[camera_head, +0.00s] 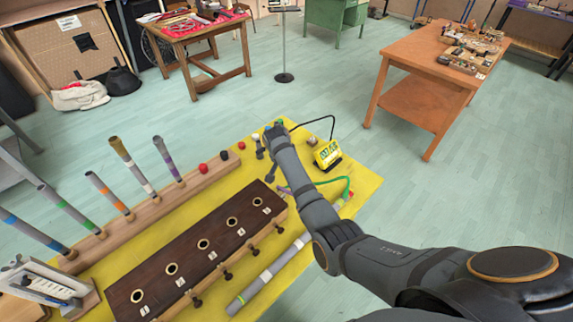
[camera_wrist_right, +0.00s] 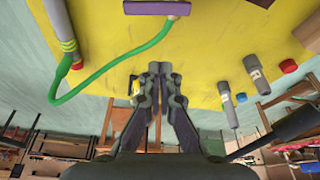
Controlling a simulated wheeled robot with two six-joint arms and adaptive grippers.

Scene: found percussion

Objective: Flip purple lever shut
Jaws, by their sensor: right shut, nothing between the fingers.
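The purple lever (camera_wrist_right: 157,8) shows at the top edge of the right wrist view as a flat purple bar with a pale edge, beside the end of a green hose. In the head view a small purple piece (camera_head: 284,189) shows just left of my right forearm, partly covered by it. My right gripper (camera_wrist_right: 160,68) is shut and empty, its fingertips together over the yellow surface, apart from the purple bar. In the head view my wrist hides most of the fingers. Whether the lever stands open or shut is unclear. My left gripper is not in view.
A green hose (camera_wrist_right: 110,68) curves to a grey tube on the yellow mat (camera_head: 365,185). A yellow digital timer (camera_head: 327,153) stands right of my forearm. A dark board with several holes (camera_head: 190,258) and a wooden rack of upright tubes (camera_head: 150,212) lie to the left.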

